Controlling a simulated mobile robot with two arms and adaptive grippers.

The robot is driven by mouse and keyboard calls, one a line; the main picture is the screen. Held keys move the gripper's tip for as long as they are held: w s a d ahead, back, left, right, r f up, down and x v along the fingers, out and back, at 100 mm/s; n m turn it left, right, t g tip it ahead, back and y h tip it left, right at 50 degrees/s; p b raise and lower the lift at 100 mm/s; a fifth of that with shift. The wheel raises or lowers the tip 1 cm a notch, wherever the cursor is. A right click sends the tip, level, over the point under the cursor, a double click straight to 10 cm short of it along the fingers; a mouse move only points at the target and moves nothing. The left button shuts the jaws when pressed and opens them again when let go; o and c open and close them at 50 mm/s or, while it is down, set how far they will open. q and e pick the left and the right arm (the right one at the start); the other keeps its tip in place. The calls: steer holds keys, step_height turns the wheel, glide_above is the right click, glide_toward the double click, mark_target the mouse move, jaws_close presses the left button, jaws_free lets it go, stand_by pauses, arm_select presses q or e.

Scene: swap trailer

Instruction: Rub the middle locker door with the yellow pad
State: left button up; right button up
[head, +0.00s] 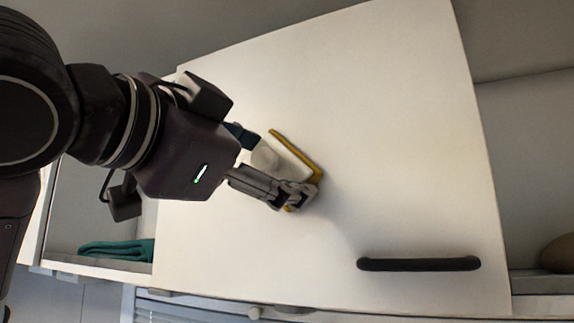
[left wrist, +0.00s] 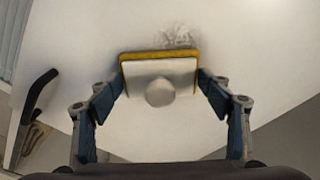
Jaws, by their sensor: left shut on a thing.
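The middle locker door (head: 400,150) is a white panel with a black bar handle (head: 418,264) near its bottom right. My left gripper (head: 285,175) is shut on the yellow pad (head: 300,155), which has a white backing and a round pale knob. The pad's yellow face is turned to the door and seems to be at its surface; exact contact is hard to tell. In the left wrist view the pad (left wrist: 160,57) sits between the two fingers, and a grey smudge (left wrist: 176,38) shows on the door just beyond its edge. My right gripper is not in view.
An open compartment at the left holds a folded teal cloth (head: 116,250). An open compartment at the right holds a brown rounded thing (head: 559,253), partly cut off. The black handle sticks out from the door.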

mark_target(303, 163)
arm_select(q)
steer(key=shift+w+a, duration=1.35)
steer(key=shift+a, duration=2.15)
steer(key=shift+s+d+b, duration=0.15)
steer(key=shift+s+d, duration=0.45)
steer(key=shift+d, duration=1.1)
steer(key=shift+s+d+b, duration=0.1)
steer(key=shift+s+d, duration=0.55)
steer(key=shift+d, duration=1)
steer(key=shift+s+d+b, duration=0.15)
steer(key=shift+s+d, duration=0.45)
steer(key=shift+d, duration=1.1)
steer(key=shift+s+d, duration=0.15)
steer(key=shift+d, duration=0.05)
steer(key=shift+w+a+b, duration=0.15)
steer(key=shift+w+a, duration=0.2)
steer(key=shift+a, duration=0.5)
steer(key=shift+w+a+b, duration=0.2)
steer(key=shift+w+a, duration=0.15)
steer(key=shift+a, duration=0.55)
steer(key=shift+w+a+b, duration=0.15)
steer(key=shift+w+a, duration=0.2)
steer(key=shift+a, duration=0.5)
steer(key=a, duration=0.1)
steer(key=w+a, duration=0.1)
steer(key=a, duration=0.3)
steer(key=shift+w+a, duration=0.15)
steer(key=shift+w, duration=0.25)
